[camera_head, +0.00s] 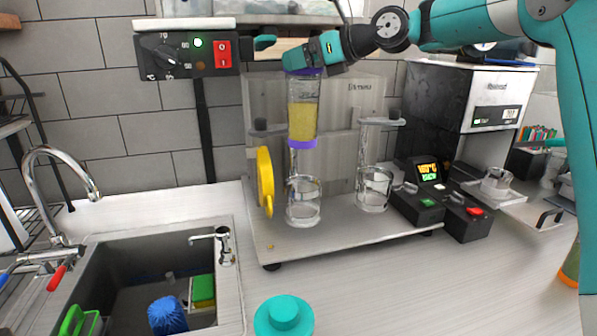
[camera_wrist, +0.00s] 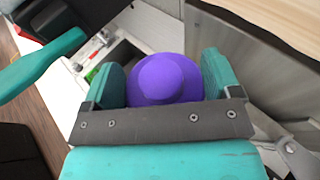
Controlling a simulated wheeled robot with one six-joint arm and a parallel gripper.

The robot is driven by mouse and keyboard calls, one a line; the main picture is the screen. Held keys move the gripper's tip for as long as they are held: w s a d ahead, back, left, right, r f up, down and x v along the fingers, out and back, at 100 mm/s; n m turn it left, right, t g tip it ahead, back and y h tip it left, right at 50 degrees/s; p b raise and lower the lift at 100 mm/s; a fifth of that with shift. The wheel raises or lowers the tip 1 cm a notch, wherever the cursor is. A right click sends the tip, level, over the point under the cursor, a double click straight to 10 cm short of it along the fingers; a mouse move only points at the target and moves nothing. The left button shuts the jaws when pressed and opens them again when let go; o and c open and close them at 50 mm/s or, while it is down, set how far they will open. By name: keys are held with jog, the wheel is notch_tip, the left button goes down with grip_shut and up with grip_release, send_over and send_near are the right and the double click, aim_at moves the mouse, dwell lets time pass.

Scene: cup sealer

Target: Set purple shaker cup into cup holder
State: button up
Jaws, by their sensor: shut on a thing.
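The purple shaker cup (camera_head: 302,110) is clear with yellow contents and purple ends. It hangs upright in the head view, its bottom above the left clear cup holder (camera_head: 303,207) and apart from it. A second clear cup holder (camera_head: 374,190) stands to the right on the same machine. My gripper (camera_head: 294,54) is shut on the top of the shaker cup. In the wrist view, the purple lid (camera_wrist: 167,78) sits between the two teal fingers (camera_wrist: 162,88). The wrist view does not show the holders clearly.
A yellow handle-like part (camera_head: 265,180) stands just left of the left holder. A control box (camera_head: 430,190) is to the right. The sink (camera_head: 140,285) is at the left. A teal lid-like object (camera_head: 284,315) lies on the front counter. The front right counter is clear.

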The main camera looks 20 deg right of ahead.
aim_at(303, 145)
jog(key=f, duration=1.3)
jog(key=shift+w+f+p, duration=0.2)
jog(key=shift+f+p, duration=0.1)
jog(key=shift+p, duration=0.05)
jog(key=shift+f, duration=2.55)
